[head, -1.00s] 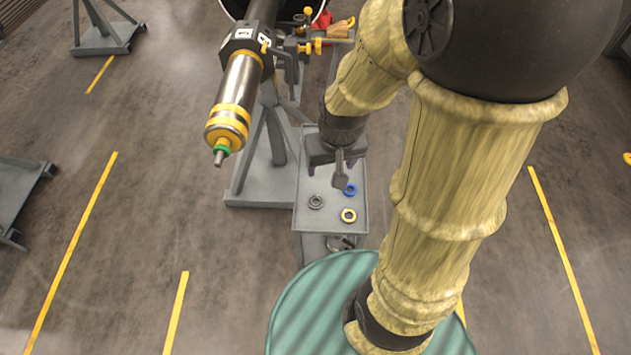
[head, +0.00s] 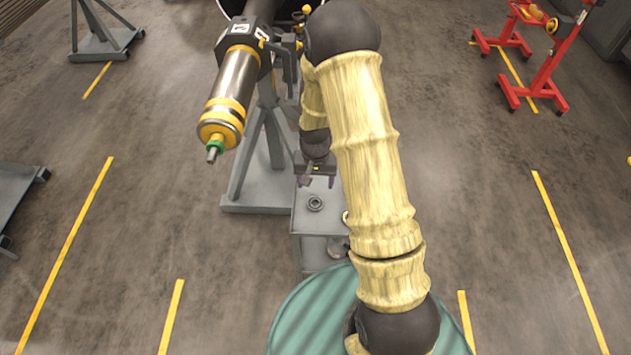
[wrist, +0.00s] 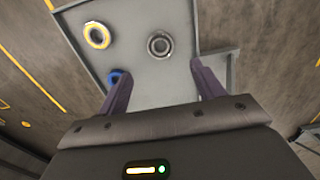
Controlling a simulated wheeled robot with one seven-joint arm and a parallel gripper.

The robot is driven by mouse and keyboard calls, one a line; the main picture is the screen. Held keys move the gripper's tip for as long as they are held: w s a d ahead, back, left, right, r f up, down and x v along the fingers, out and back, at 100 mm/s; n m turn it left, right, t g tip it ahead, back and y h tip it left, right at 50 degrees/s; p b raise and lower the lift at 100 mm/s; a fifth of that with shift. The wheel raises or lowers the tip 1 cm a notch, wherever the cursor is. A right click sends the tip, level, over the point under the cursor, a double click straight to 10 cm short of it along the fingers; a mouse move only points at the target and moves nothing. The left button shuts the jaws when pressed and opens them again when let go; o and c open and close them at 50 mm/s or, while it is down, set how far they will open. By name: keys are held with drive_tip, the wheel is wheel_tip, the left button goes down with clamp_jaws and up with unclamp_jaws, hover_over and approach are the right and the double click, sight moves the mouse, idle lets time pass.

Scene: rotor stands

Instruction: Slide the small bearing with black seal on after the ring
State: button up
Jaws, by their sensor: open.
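A small grey bearing with a dark face (head: 315,203) lies flat on the grey cart top. It also shows in the wrist view (wrist: 159,45), ahead of the space between my fingers. My gripper (head: 315,179) is open and empty above the cart, just beyond the bearing in the head view; its two purple fingers show in the wrist view (wrist: 161,74). The rotor (head: 232,90) is a steel cylinder with yellow bands, held on a stand. A green ring (head: 215,146) sits around its thin end shaft (head: 211,156).
On the cart (wrist: 150,90) also lie a yellow ring (wrist: 97,35) and a blue ring (wrist: 118,74), the latter close to my left finger in the wrist view. The grey stand (head: 255,185) is left of the cart. Red stands (head: 530,70) are far right.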

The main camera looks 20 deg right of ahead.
sight(315, 205)
wheel_tip(315, 205, down, 10)
drive_tip(key=b, duration=0.7)
idle(0.4)
drive_tip(key=c, duration=0.9)
drive_tip(key=w+n, duration=0.1)
drive_tip(key=w+r+n, duration=0.1)
drive_tip(key=w, duration=0.1)
drive_tip(key=w+r+n, duration=0.1)
drive_tip(key=shift+w, duration=0.2)
drive_tip(key=shift+w+r+n, duration=0.1)
drive_tip(key=shift+n, duration=0.2)
